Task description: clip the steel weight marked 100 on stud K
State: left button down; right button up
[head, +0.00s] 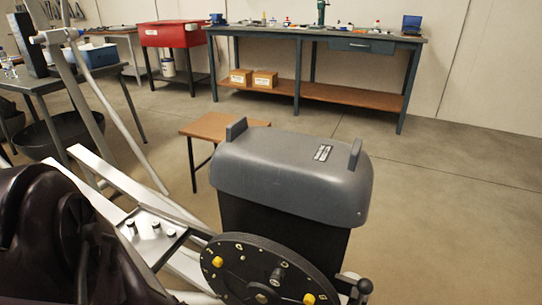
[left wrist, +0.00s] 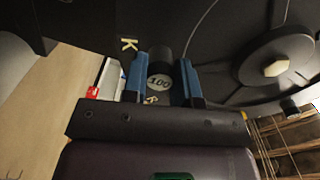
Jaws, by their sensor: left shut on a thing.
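In the left wrist view my left gripper (left wrist: 160,85) has blue fingers shut on the steel weight marked 100 (left wrist: 159,82), a small dark cylinder with a pale round label. The weight is in front of the dark disc (left wrist: 215,30), which shows a pale letter K (left wrist: 128,44) just left of it. Whether the weight touches the disc or a stud, I cannot tell. Stud K itself is not clearly visible. The disc also shows in the head view (head: 236,262), with yellow pieces and small letters. My right gripper is not in view.
The grey machine housing (head: 285,170) stands right behind the disc. A small tray (head: 150,245) with several small cylinders lies left of the disc. A small brown-topped table (head: 212,126) stands behind. A workbench (head: 320,34) is at the back; open floor lies right.

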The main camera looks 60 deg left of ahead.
pick_arm(q)
jog(key=shift+w+a, duration=0.3)
jog(key=shift+w, duration=0.25)
dwell(1.2)
jog(key=c, duration=0.8)
grip_release()
jog(key=shift+s+d, duration=0.1)
jog(key=shift+s, duration=0.05)
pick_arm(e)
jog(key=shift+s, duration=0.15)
